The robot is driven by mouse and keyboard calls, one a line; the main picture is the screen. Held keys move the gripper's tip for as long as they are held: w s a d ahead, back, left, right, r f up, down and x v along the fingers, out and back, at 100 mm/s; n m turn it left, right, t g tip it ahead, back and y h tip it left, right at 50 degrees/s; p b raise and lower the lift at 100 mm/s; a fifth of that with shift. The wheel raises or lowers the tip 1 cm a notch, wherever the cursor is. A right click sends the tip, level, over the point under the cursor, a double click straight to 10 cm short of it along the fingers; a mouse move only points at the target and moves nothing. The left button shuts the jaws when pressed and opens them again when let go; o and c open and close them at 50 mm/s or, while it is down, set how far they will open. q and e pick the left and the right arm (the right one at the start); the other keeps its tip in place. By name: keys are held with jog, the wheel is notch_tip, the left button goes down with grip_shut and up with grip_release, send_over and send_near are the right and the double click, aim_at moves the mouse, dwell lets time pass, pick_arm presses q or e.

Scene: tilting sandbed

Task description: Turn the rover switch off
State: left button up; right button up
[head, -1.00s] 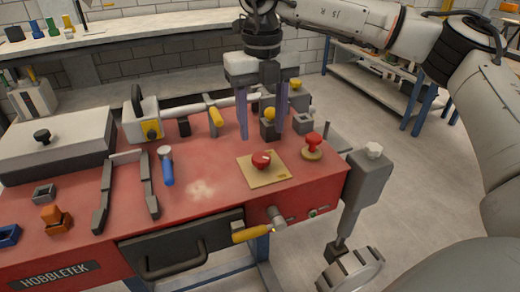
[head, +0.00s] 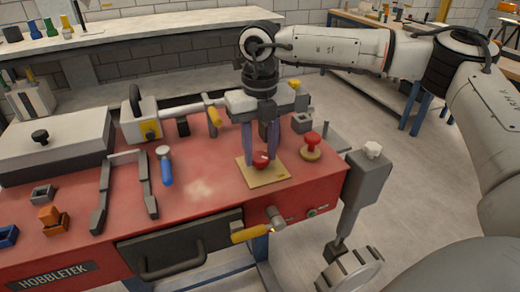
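The rover switch looks to be a red knob (head: 261,161) on a square tan plate (head: 266,176) on the red bench top, right of its middle. My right gripper (head: 261,158) points straight down over the plate. Its two purple-grey fingers stand on the left and right sides of the red knob, close against it, and partly cover its edges. Which way the knob is turned is too small to tell. My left gripper is not in view.
A second red knob (head: 312,142) on a round tan base stands right of the plate. A yellow-handled lever (head: 250,233) sits on the bench's front. The red top between tool and plate is clear.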

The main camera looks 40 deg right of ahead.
jog(key=shift+c, duration=0.8)
jog(key=shift+n, duration=0.4)
jog(key=n, duration=0.3)
jog(key=shift+p, duration=0.3)
jog(key=n, duration=0.5)
jog(key=shift+p, duration=0.3)
jog(key=n, duration=0.4)
jog(key=shift+n, duration=0.4)
jog(key=n, duration=0.4)
jog(key=shift+r, duration=0.1)
jog(key=shift+n, duration=0.3)
